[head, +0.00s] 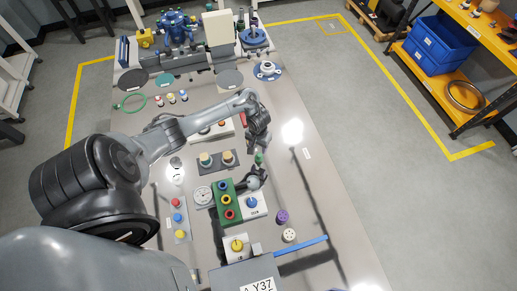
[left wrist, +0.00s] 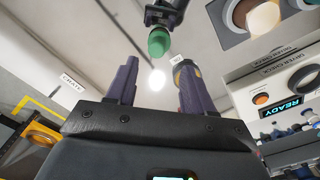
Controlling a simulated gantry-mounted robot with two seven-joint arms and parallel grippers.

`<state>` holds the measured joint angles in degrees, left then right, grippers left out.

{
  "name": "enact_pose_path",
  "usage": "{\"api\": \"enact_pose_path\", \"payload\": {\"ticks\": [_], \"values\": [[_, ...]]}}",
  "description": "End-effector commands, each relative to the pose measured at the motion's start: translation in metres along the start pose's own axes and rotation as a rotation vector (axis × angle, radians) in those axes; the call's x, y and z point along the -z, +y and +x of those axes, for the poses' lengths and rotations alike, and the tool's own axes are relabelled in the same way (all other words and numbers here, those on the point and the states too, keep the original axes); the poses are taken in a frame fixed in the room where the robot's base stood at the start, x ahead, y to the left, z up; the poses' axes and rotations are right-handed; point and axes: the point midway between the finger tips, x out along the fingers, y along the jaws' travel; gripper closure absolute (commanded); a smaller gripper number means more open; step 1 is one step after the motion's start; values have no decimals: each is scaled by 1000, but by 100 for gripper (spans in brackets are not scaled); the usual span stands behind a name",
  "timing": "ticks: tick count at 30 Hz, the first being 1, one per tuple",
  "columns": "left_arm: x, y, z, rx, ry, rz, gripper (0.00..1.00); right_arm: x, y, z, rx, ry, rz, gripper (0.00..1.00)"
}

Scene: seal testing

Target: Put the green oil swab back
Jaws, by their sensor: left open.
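A green-tipped piece (head: 259,158), which looks like the green oil swab, shows small in the head view just below my left gripper (head: 257,143). In the left wrist view its rounded green end (left wrist: 159,42) sits against a dark fitting (left wrist: 165,14), beyond the fingertips. My left gripper (left wrist: 153,64) is open, its two dark purple fingers apart, with no object clearly held between them. A tan and green piece (left wrist: 186,72) shows by the right-hand finger; I cannot tell whether it touches. The swab's lower part is hidden.
A green block with coloured rings (head: 228,203) and a grey base with two tan knobs (head: 229,157) stand near the gripper. A dryer check panel (left wrist: 279,100) is close on the right in the left wrist view. The table's right side (head: 315,190) is mostly clear.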

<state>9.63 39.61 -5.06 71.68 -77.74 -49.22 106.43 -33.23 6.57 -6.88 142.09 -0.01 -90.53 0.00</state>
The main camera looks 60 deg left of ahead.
Motion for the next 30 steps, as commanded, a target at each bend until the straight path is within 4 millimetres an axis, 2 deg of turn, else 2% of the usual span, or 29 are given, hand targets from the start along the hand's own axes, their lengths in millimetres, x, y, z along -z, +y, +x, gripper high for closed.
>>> {"api": "enact_pose_path", "payload": {"ticks": [1, 3, 10, 13, 16, 20, 21, 24, 27, 30], "values": [[1, 0, -12, 0, 2, 1, 48, 2, 0, -7, 0, 0, 0, 57], [0, 0, -22, 0, 2, 0, 48, 3, 0, -10, 0, 0, 0, 57], [-2, 5, -40, -3, 8, 19, 48, 6, 1, -18, -2, 0, -2, 57], [-9, 20, -36, -11, 42, 86, 48, 6, 2, -19, -3, 0, -4, 57], [-24, 52, -29, -29, 110, 211, 48, 6, 2, -19, -5, 0, -6, 57], [-59, 104, -30, -48, 232, 409, 48, 6, 3, -19, -6, 0, -8, 57], [-73, 119, -35, -52, 268, 467, 48, 6, 3, -19, -7, 0, -9, 57], [-109, 148, -57, -50, 340, 580, 48, 6, 3, -19, -7, 0, -9, 57], [-144, 160, -87, -44, 373, 650, 48, 6, 3, -19, -7, 0, -9, 57], [-175, 160, -118, -43, 371, 692, 48, 6, 2, -19, -6, 0, -7, 57]]}}
